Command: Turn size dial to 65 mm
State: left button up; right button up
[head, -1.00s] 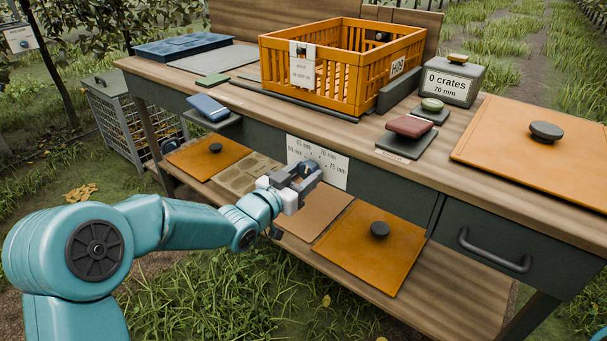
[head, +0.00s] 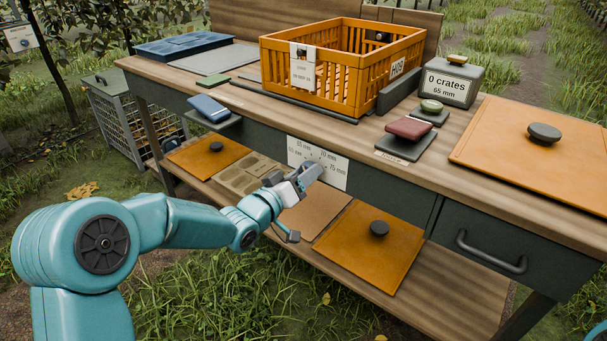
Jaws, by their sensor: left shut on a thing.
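The size dial's white plate (head: 335,174) is on the bench's front face, with mm marks printed around it. My left gripper (head: 305,180) is at the plate, tilted, and shut on the dial knob, which its jaws mostly hide. The grey display box (head: 449,84) on the bench top reads "0 crates" and "65 mm". My right gripper is out of view.
An orange crate (head: 354,108) stands at the back of the bench top. Orange lids with knobs (head: 370,260) lie on the lower shelf. A drawer (head: 490,242) is at right.

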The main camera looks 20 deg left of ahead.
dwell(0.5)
pick_arm(q)
jog(key=o, duration=1)
jog(key=shift+o, duration=0.2)
jog(key=shift+s, duration=0.1)
jog(key=p+v, duration=0.2)
jog(key=v, duration=1.4)
jog(key=shift+p, duration=0.3)
jog(key=shift+s, duration=0.1)
